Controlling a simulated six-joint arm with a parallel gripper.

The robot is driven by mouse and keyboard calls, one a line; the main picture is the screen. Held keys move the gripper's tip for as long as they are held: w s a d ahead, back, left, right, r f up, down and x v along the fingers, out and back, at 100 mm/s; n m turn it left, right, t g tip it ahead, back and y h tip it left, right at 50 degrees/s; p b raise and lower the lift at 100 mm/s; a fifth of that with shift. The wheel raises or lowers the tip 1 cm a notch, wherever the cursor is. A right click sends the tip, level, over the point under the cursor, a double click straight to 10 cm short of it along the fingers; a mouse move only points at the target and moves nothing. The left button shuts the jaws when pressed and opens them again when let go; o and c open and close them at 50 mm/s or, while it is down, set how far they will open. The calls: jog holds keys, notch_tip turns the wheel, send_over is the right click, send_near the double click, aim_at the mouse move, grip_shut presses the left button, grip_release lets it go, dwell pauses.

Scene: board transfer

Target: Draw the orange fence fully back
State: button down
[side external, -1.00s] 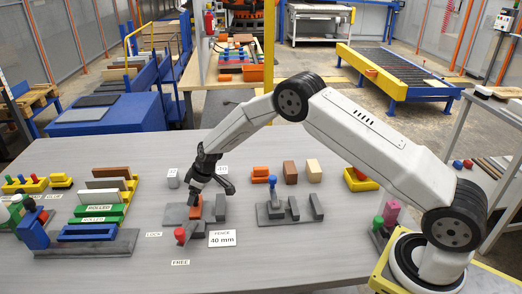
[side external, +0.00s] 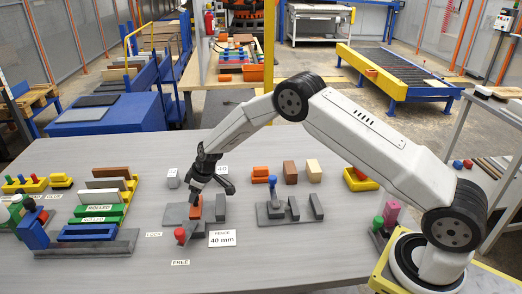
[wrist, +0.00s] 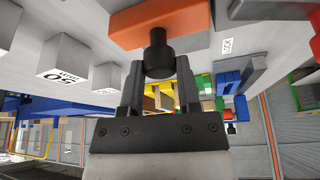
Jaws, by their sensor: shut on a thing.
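The orange fence (side external: 221,208) stands on a grey base in the middle of the table, partly hidden by my gripper (side external: 211,192) in the side view. In the wrist view the orange fence (wrist: 165,22) lies just beyond the fingertips, with a black knob (wrist: 158,57) on it. My gripper (wrist: 159,75) is shut on this knob, one finger on each side. A red-ended lever (side external: 181,236) sits at the front left of the base, between the LOCK label (side external: 154,235) and the FREE label (side external: 181,262), its end above FREE.
A "FENCE 40 mm" sign (side external: 222,239) stands close in front of the base. A grey fixture with a blue knob (side external: 272,184) is to the right. Green blocks (side external: 97,213) and a blue slotted fixture (side external: 87,233) are to the left. The front of the table is clear.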

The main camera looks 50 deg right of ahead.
dwell(0.7)
jog(key=shift+w+a+r, duration=0.1)
jog(key=shift+w+a, duration=1.1)
jog(key=shift+c, duration=1.5)
grip_release()
jog(key=shift+d+r, duration=0.1)
jog(key=shift+s+r, duration=0.15)
jog(key=shift+v, duration=3.55)
